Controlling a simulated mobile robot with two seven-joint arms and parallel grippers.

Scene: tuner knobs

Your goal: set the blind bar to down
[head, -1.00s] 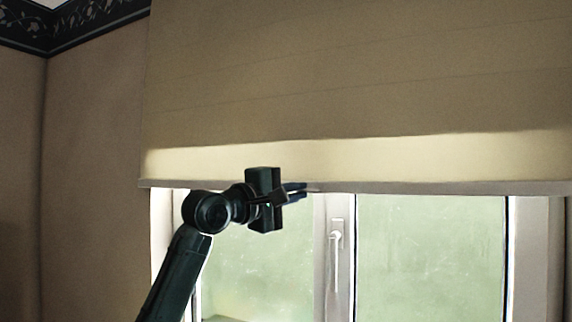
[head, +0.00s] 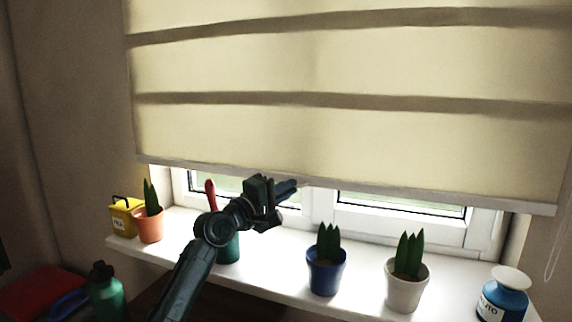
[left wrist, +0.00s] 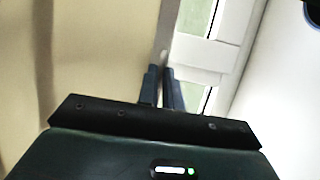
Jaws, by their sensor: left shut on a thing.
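The cream blind (head: 340,60) covers most of the window. Its pale bottom bar (head: 420,197) hangs a little above the white sill, with a strip of glass showing below it. My left gripper (head: 287,188) is at the bar, left of its middle, and is shut on it. In the left wrist view the bar (left wrist: 164,35) runs up from between the two dark fingers (left wrist: 162,85). My right gripper is not in view.
On the sill (head: 280,281) stand a yellow container (head: 125,217), an orange pot (head: 149,228), a green pot (head: 229,249), a blue pot (head: 326,275), a white pot (head: 405,289) and a blue jar (head: 503,298). A green bottle (head: 106,292) stands lower left.

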